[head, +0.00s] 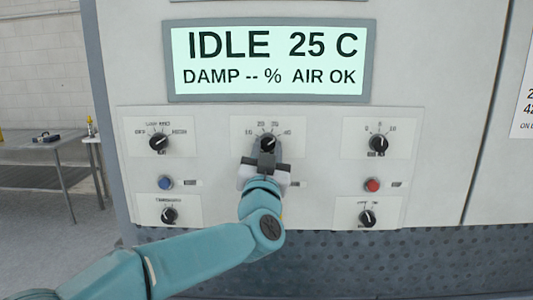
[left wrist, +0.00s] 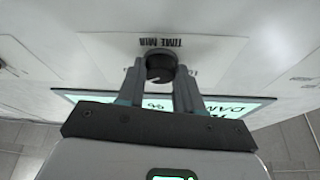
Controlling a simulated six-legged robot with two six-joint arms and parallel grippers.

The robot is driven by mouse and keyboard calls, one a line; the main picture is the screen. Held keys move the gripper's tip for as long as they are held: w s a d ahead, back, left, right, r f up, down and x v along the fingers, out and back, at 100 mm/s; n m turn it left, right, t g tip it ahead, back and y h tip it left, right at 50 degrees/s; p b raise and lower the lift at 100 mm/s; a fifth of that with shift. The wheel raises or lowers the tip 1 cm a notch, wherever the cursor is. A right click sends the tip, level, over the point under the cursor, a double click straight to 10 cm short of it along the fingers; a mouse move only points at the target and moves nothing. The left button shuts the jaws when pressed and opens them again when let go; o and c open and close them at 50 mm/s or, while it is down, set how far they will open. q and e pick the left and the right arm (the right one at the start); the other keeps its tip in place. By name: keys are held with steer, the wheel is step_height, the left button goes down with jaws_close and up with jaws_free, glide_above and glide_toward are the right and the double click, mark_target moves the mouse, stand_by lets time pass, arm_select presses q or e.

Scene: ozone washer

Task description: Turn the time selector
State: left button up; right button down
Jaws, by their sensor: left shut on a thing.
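The time selector (head: 268,142) is a round black knob on the middle upper plate of the panel, with 10, 20, 30 and 40 marked around it. In the left wrist view the knob (left wrist: 160,68) sits under the label "TIME MIN" (left wrist: 163,42). My left gripper (head: 264,152) reaches up to it from below. In the left wrist view its two fingers stand on either side of the knob, shut on it. The fingers hide the knob's lower part in the head view. My right gripper is not in view.
The display (head: 268,60) above reads "IDLE 25 C, DAMP -- %, AIR OK". Other knobs flank the selector, one left (head: 158,142) and one right (head: 378,143). A blue button (head: 165,182) and a red button (head: 372,185) sit lower. A metal table (head: 50,142) stands far left.

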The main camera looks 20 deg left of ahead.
arm_select(q)
steer(key=n+y, duration=0.1)
steer(key=n, duration=0.1)
steer(key=n+y+b, duration=0.1)
steer(key=n, duration=0.1)
steer(key=shift+d+n+g, duration=0.2)
steer(key=shift+n+g, duration=0.1)
steer(key=shift+d+n+g+y+b, duration=0.1)
steer(key=shift+n+g+y, duration=0.25)
steer(key=shift+n, duration=0.55)
steer(key=shift+a+n+g+y+b, duration=0.15)
steer(key=shift+n+y, duration=0.35)
steer(key=shift+n, duration=0.4)
steer(key=shift+d+n+g+y+b, duration=0.15)
steer(key=shift+n+y, duration=0.3)
steer(key=shift+n, duration=0.45)
steer(key=shift+r+n, duration=0.1)
steer(key=shift+n, duration=0.2)
steer(key=o, duration=1)
steer(key=shift+o, duration=0.2)
